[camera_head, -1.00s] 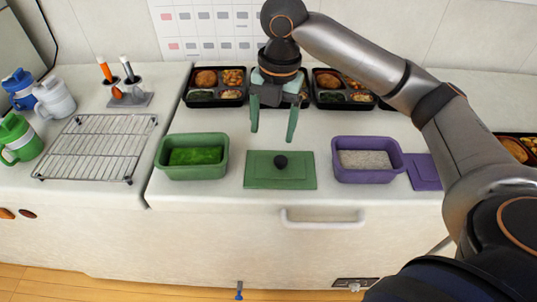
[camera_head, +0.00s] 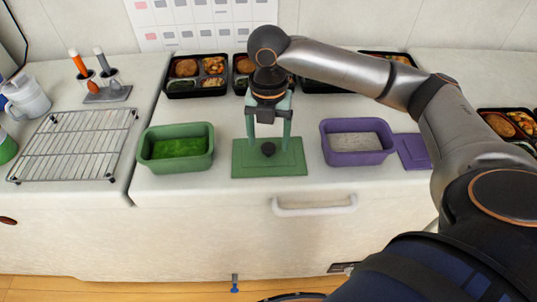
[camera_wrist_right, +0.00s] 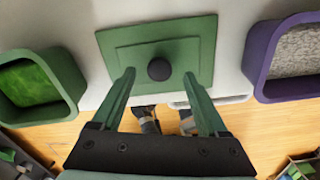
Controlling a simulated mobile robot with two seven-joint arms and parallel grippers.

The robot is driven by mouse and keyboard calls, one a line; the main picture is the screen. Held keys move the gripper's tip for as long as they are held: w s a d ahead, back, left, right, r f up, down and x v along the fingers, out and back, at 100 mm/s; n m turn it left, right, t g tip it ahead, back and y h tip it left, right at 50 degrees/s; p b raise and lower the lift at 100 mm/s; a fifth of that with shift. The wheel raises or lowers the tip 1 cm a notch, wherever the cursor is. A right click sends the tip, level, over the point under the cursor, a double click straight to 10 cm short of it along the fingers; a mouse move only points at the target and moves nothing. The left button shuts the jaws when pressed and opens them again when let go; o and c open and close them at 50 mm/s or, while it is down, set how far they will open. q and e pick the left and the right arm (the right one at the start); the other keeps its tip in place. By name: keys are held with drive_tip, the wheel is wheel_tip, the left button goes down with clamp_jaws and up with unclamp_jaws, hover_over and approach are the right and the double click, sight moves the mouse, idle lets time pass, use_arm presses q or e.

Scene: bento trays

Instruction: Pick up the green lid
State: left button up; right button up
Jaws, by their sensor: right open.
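The green lid (camera_head: 285,170) lies flat on the counter between the green and purple containers. It has a dark round knob (camera_head: 268,149) at its middle. My right gripper (camera_head: 268,142) is open just above the lid, with its two green fingers on either side of the knob. In the right wrist view the lid (camera_wrist_right: 126,46) shows ahead of the open gripper (camera_wrist_right: 158,85), and the knob (camera_wrist_right: 159,69) sits between the fingertips, apart from both. The left gripper is not in view.
The green container (camera_head: 146,158) with green contents stands left of the lid. The purple container (camera_head: 358,157) stands right, with a purple lid (camera_head: 412,151) beside it. Bento trays (camera_head: 196,92) line the back. A wire rack (camera_head: 75,148) lies at the left.

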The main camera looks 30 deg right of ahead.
drive_tip(key=shift+f, duration=0.8)
drive_tip(key=shift+c, duration=0.3)
clamp_jaws()
